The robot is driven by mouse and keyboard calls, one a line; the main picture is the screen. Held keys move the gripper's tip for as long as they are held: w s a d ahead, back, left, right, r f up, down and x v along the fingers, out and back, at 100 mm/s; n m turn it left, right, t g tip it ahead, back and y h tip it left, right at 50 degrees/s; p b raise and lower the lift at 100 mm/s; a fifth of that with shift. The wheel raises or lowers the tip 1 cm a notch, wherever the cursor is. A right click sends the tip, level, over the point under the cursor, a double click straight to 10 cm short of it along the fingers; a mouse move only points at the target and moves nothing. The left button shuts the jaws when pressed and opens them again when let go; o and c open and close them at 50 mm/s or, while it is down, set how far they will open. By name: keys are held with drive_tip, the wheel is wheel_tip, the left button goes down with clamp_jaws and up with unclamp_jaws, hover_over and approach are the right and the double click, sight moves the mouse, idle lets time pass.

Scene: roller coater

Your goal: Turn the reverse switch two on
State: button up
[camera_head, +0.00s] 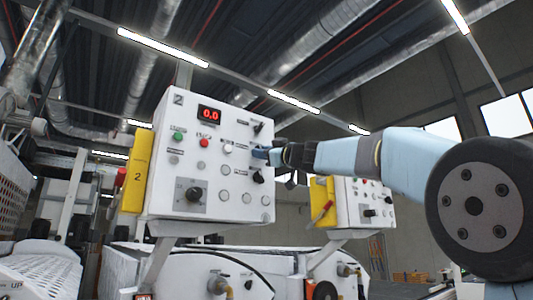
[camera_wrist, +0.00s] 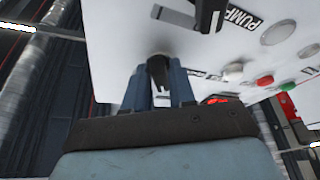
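The white control panel (camera_head: 212,168) marked 2 stands left of centre in the head view, with a red 0.0 display (camera_head: 209,115). My gripper (camera_head: 262,153) is at its right side, at the end of the row of green, red and white buttons. In the wrist view my gripper (camera_wrist: 160,82) has one blue finger on each side of a black switch knob (camera_wrist: 158,68) with a silvery base, likely the reverse switch. Its label is mostly hidden. I cannot tell whether the fingers press on the knob. In the head view the gripper hides it.
Black knobs sit above (camera_head: 258,127) and below (camera_head: 258,177) my gripper; the wrist view shows a black switch (camera_wrist: 205,15) by a PUMP label. A larger dial (camera_head: 194,193) is lower on the panel. A second panel (camera_head: 362,203) stands behind, right.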

clamp_jaws()
drive_tip(key=shift+s+d+r, duration=0.1)
drive_tip(key=shift+m+t, duration=0.3)
drive_tip(key=shift+m, duration=0.2)
